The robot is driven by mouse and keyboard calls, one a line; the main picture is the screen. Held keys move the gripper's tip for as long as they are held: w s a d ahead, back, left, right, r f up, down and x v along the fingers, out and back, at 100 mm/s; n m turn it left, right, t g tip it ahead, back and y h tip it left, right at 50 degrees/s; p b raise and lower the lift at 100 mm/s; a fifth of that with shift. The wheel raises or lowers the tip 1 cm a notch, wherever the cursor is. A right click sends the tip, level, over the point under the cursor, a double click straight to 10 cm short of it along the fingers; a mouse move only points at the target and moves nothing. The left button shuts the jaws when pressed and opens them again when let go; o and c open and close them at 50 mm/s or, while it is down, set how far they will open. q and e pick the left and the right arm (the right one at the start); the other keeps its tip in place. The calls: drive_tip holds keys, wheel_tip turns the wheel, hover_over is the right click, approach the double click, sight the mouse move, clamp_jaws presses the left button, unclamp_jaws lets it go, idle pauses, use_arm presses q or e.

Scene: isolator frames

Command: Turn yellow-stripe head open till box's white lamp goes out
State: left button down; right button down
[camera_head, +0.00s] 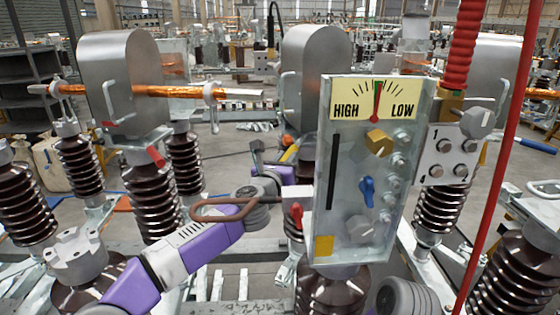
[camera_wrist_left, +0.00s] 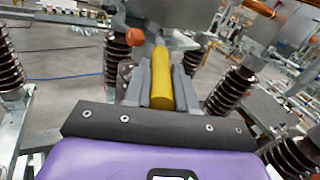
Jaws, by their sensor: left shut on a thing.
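My left gripper (camera_head: 272,156) reaches in behind the box, partly hidden by it. In the left wrist view its two grey fingers (camera_wrist_left: 162,80) are shut on a yellow bar (camera_wrist_left: 160,92), which points up toward an insulator post's metal fitting. The box (camera_head: 342,185) is a pale upright panel with a HIGH–LOW gauge (camera_head: 350,100), coloured knobs and small clear domes (camera_head: 398,162) at right. I cannot tell which is the white lamp or whether it is lit. My right gripper is out of view.
Another silver head (camera_head: 120,80) with an orange-wrapped bar stands at left on brown insulators (camera_head: 160,200). A red lever (camera_head: 296,214) sits left of the box. A red rod (camera_head: 500,160) and a switch plate (camera_head: 455,150) stand at right. Steel frame beams surround the posts.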

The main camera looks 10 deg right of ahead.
use_arm(q)
drive_tip(key=c, duration=0.9)
unclamp_jaws()
drive_tip(key=shift+s+a, duration=0.1)
drive_tip(key=shift+s+a+b, duration=0.15)
drive_tip(key=shift+s+b, duration=0.1)
drive_tip(key=shift+b, duration=0.05)
drive_tip(key=shift+b+v, duration=1.35)
drive_tip(key=shift+v, duration=2.05)
drive_tip(key=shift+r, duration=0.1)
